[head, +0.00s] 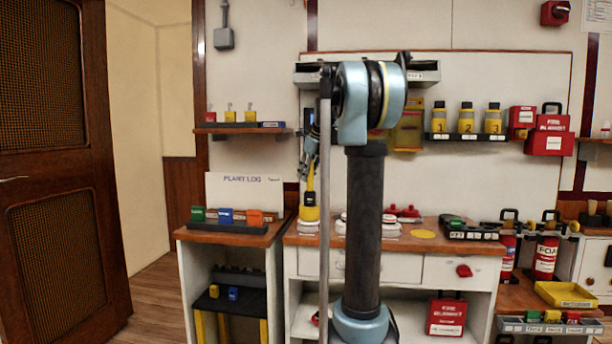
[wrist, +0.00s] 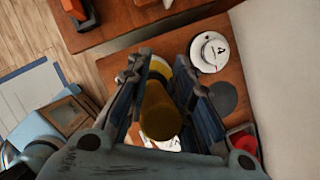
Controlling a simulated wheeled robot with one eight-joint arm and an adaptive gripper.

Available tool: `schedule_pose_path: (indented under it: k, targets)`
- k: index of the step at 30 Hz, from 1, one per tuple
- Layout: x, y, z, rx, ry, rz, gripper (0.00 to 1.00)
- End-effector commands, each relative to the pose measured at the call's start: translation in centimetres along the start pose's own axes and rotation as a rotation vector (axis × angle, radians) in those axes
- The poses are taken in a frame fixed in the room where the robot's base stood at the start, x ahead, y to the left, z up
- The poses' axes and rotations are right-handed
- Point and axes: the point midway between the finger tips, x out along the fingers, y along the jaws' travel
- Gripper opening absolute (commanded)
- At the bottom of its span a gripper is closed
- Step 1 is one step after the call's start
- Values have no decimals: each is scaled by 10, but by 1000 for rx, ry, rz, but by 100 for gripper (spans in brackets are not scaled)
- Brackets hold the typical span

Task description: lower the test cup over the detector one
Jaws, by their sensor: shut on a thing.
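My gripper (head: 309,172) points down at the left end of the workbench and is shut on the test cup's yellow handle; the handle also shows between the fingers in the wrist view (wrist: 158,110). The test cup (head: 309,213), yellow with a dark band, hangs upright directly over or on a white detector (head: 308,228); I cannot tell whether they touch. That detector's label is not readable. Another white piece (wrist: 166,144) is partly hidden under my gripper.
More white detectors (head: 391,229) stand to the right, partly behind my arm. A red item (head: 403,211) is behind them, and a flat yellow disc (head: 423,234) lies on the bench (head: 455,246). A lower cabinet with colored blocks (head: 228,216) adjoins on the left.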

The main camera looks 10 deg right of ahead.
Motion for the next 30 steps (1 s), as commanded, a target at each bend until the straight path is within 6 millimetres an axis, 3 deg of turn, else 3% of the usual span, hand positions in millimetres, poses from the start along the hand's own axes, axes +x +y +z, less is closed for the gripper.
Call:
schedule_pose_path:
  k: [11,12,15,25,30]
  targets:
    - [7,0,-3,0,0,0,0]
    - [7,0,-3,0,0,0,23]
    - [7,0,-3,0,0,0,45]
    - [7,0,-3,0,0,0,45]
    - [-5,0,-3,1,0,0,45]
